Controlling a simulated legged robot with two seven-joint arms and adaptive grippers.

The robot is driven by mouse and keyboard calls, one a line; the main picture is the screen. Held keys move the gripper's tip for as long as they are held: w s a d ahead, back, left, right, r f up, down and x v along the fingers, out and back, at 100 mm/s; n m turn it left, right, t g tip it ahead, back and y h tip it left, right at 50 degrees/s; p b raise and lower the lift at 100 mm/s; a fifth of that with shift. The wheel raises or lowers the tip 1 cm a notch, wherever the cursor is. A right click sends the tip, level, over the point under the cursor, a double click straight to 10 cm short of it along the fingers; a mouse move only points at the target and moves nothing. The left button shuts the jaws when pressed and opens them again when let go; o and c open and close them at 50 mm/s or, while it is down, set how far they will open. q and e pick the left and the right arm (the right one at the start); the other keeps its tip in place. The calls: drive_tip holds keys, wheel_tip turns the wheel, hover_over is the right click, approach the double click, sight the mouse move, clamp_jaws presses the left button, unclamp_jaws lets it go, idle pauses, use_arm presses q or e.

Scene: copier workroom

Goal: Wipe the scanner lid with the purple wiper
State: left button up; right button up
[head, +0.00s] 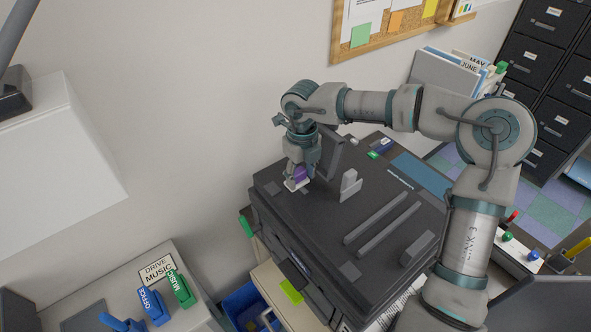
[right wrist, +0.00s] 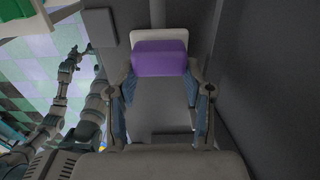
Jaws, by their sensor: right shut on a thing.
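The scanner lid (head: 335,207) is the broad dark top of the copier in the middle of the head view, with raised bars and upright tabs on it. My right gripper (head: 299,172) is shut on the purple wiper (head: 302,174), over the lid's far left part. The wiper has a purple body and a white edge. In the right wrist view the wiper (right wrist: 160,58) sits between both fingers. I cannot tell whether its white pad touches the lid. My left gripper (right wrist: 87,48) shows small at the left of the right wrist view; its jaws are too small to read.
An upright grey tab (head: 349,184) stands on the lid close right of my gripper. A blue bin (head: 240,303) is below at the front. The wall is close behind.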

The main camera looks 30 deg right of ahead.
drive_tip(key=s, duration=0.4)
drive_tip(key=shift+s+d+b, duration=0.2)
drive_tip(key=shift+s+b, duration=0.15)
use_arm(q)
drive_tip(key=shift+s+a+f, duration=0.1)
drive_tip(key=shift+s+f, duration=0.25)
drive_tip(key=shift+f, duration=0.05)
use_arm(e)
drive_tip(key=shift+f, duration=0.1)
drive_tip(key=shift+w, duration=0.1)
drive_tip(key=shift+w, duration=0.3)
drive_tip(key=w, duration=0.3)
drive_tip(key=shift+w+a+f+b, duration=0.1)
drive_tip(key=shift+w+a+b, duration=0.1)
drive_tip(key=shift+w+b, duration=0.2)
drive_tip(key=shift+w, duration=0.15)
use_arm(q)
drive_tip(key=shift+s+f, duration=0.2)
drive_tip(key=shift+f, duration=0.25)
use_arm(e)
drive_tip(key=shift+a, duration=0.1)
use_arm(q)
drive_tip(key=shift+w, duration=0.1)
